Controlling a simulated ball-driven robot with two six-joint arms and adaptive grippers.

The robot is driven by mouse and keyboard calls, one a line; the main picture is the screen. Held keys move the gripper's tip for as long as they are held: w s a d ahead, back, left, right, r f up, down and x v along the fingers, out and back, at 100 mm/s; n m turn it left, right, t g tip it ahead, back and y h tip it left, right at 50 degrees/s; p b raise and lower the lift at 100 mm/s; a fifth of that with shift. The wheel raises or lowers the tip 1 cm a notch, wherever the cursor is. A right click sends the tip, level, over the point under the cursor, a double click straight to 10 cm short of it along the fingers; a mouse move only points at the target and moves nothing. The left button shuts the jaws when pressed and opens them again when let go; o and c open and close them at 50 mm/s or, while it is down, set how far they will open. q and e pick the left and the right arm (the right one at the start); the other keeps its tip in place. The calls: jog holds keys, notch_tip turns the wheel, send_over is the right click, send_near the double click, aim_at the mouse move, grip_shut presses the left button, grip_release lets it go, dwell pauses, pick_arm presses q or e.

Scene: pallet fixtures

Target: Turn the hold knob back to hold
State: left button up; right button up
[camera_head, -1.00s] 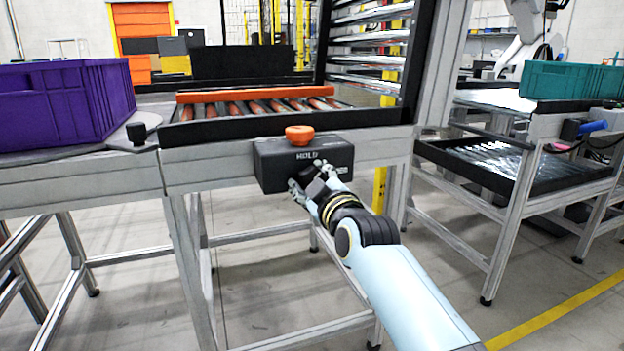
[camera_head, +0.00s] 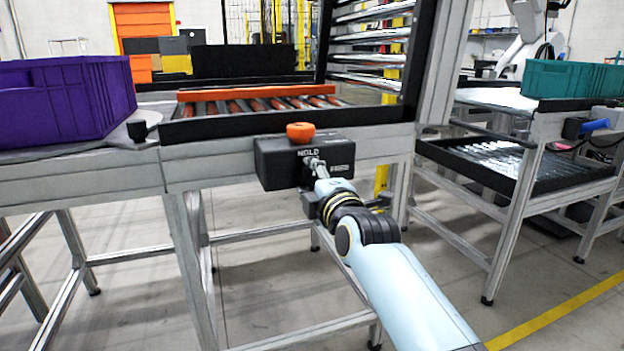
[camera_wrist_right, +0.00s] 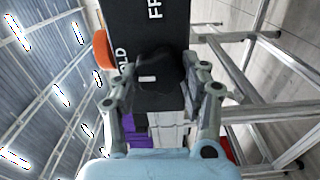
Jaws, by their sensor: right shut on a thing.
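A black control box (camera_head: 272,164) is mounted on the front rail of the roller station, with an orange mushroom button (camera_head: 300,132) on top. Its face carries the word HOLD at the upper middle and another label at the right, which reads FR… in the wrist view. My right gripper (camera_head: 315,167) is at the box face, shut on the black hold knob (camera_wrist_right: 160,72). The knob bears a small white mark and sits between both fingers in the wrist view; the head view hides it behind the gripper. My left gripper is out of view.
A purple crate (camera_head: 60,100) stands on the table at the left. A teal crate (camera_head: 570,80) stands on the right-hand station. An orange bar (camera_head: 255,96) lies across the rollers behind the box. Open floor shows below the box between the metal legs.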

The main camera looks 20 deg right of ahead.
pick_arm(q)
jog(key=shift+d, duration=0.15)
pick_arm(e)
jog(key=shift+f, duration=0.1)
jog(key=shift+n, duration=0.3)
jog(key=o, duration=1.2)
jog(key=shift+a, duration=0.1)
jog(key=shift+c, duration=0.2)
jog(key=shift+s, duration=0.25)
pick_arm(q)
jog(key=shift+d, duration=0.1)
pick_arm(e)
jog(key=s, duration=0.7)
